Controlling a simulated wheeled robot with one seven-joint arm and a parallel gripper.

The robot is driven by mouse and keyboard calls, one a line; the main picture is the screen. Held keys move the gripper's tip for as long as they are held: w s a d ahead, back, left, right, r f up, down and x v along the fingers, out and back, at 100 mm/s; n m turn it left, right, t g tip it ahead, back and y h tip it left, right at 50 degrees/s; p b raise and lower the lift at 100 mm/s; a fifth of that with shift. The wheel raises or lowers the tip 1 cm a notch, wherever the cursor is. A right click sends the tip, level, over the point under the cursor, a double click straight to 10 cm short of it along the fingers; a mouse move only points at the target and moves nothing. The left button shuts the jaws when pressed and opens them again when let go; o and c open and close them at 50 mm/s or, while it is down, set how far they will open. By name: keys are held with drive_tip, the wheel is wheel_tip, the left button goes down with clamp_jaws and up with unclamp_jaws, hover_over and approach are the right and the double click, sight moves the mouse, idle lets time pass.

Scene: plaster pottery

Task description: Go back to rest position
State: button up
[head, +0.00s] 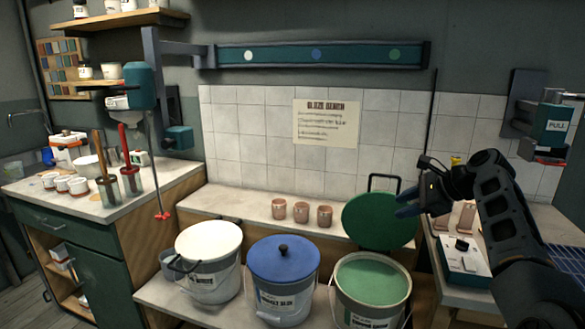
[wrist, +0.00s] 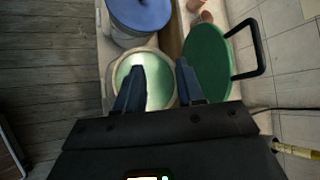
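My gripper (head: 408,200) is raised in front of the tiled wall, at the right of the head view, beside the green lid. In the wrist view its two fingers (wrist: 160,84) are apart with nothing between them. Below them are the open bucket of green glaze (head: 372,284) and its green lid (head: 379,221), which stands tilted up behind the bucket. The lid also shows in the wrist view (wrist: 208,62), to the right of the bucket. My gripper touches nothing that I can see.
A white-lidded bucket (head: 208,242) and a blue-lidded bucket (head: 283,262) stand left of the green one. Several clay cups (head: 301,212) sit on the ledge behind. A white box device (head: 463,256) is on the right counter below my arm. Wall fixtures (head: 549,125) hang at the right.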

drive_tip(key=s+d+f+n+t+h, duration=0.1)
drive_tip(key=s+f+h, duration=0.1)
drive_tip(key=s+f, duration=0.75)
drive_tip(key=s+d+f+n+t+h, duration=0.15)
drive_tip(key=s+f, duration=0.25)
drive_tip(key=f, duration=1)
drive_tip(key=s+a+f+n+h, duration=0.15)
drive_tip(key=s+f, duration=0.25)
drive_tip(key=s, duration=0.5)
drive_tip(key=s+f+n+h, duration=0.2)
drive_tip(key=s+f+n, duration=0.15)
drive_tip(key=s, duration=0.65)
drive_tip(key=s+a+r+n+t, duration=0.1)
drive_tip(key=s+a+r+n, duration=0.15)
drive_tip(key=s, duration=0.85)
drive_tip(key=s+a+r+n+t, duration=0.1)
drive_tip(key=s+r+n+t, duration=0.2)
drive_tip(key=s, duration=0.8)
drive_tip(key=s+a+r+n, duration=0.2)
drive_tip(key=s+r, duration=0.4)
drive_tip(key=r, duration=0.3)
drive_tip(key=s+a+r+n+t, duration=0.1)
drive_tip(key=s+r+n, duration=0.3)
drive_tip(key=r, duration=0.5)
drive_tip(key=shift+s+a+r, duration=0.25)
drive_tip(key=shift+s+a, duration=0.3)
drive_tip(key=shift+s, duration=0.6)
